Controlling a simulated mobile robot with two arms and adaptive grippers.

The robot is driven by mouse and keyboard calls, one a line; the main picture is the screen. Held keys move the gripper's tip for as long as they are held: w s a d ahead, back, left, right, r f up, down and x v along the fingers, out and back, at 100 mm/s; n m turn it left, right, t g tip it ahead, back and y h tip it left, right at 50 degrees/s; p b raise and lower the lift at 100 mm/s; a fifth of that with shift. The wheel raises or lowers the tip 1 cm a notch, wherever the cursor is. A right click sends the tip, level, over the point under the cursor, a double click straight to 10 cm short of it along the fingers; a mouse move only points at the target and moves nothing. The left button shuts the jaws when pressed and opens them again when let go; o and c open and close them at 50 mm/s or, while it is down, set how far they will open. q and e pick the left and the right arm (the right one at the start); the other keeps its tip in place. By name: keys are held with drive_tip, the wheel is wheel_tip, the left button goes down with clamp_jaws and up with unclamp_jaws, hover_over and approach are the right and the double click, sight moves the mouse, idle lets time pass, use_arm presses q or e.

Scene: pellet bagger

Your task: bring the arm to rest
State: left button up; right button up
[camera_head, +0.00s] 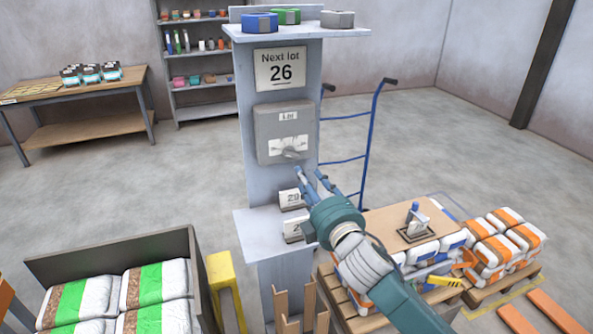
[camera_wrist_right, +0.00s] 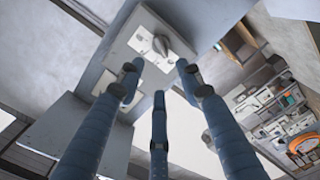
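My right gripper (camera_head: 314,178) reaches in from the lower right in the head view, in front of the grey column (camera_head: 248,190). Its three blue fingers are spread, with nothing between them; they also show spread in the wrist view (camera_wrist_right: 158,85). Just above the fingertips is the grey box labelled "Lot" (camera_head: 270,120) with a knob (camera_head: 292,152). The knob also shows in the wrist view (camera_wrist_right: 161,44), beyond the fingers. Whether the fingertips touch anything is hard to tell, but they look apart from the knob. My left gripper is not in view.
A ledge (camera_head: 258,232) with number cards stands below the box. A sign (camera_head: 281,68) reads "Next lot 26". A bin (camera_head: 120,247) of green-striped bags is at left, a yellow post (camera_head: 224,285) beside it. A stacked pallet (camera_head: 372,222) lies under my right arm; a hand truck (camera_head: 370,130) stands behind.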

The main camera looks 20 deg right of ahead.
drive_tip(key=s+f+m+g+h, duration=0.2)
drive_tip(key=s+f+m+g, duration=0.45)
drive_tip(key=s+f, duration=0.85)
drive_tip(key=s+a+f+m+g+y, duration=0.1)
drive_tip(key=s+f+m+g, duration=0.2)
drive_tip(key=s, duration=0.5)
drive_tip(key=s+a+f+m+g, duration=0.1)
drive_tip(key=s+f+g, duration=0.1)
drive_tip(key=s+f, duration=0.5)
drive_tip(key=s+f+m+g+y, duration=0.1)
drive_tip(key=s+f+m+g, duration=0.15)
drive_tip(key=s, duration=0.65)
wheel_tip(320, 180, down, 30)
drive_tip(key=s+f+n+g+b, duration=0.1)
drive_tip(key=s+g+b, duration=0.1)
drive_tip(key=s, duration=0.1)
drive_tip(key=s+d+f+g+b, duration=0.1)
drive_tip(key=s+d+f, duration=0.1)
drive_tip(key=s+f, duration=1.3)
drive_tip(key=shift+s+d+h, duration=0.3)
drive_tip(key=shift+s, duration=0.1)
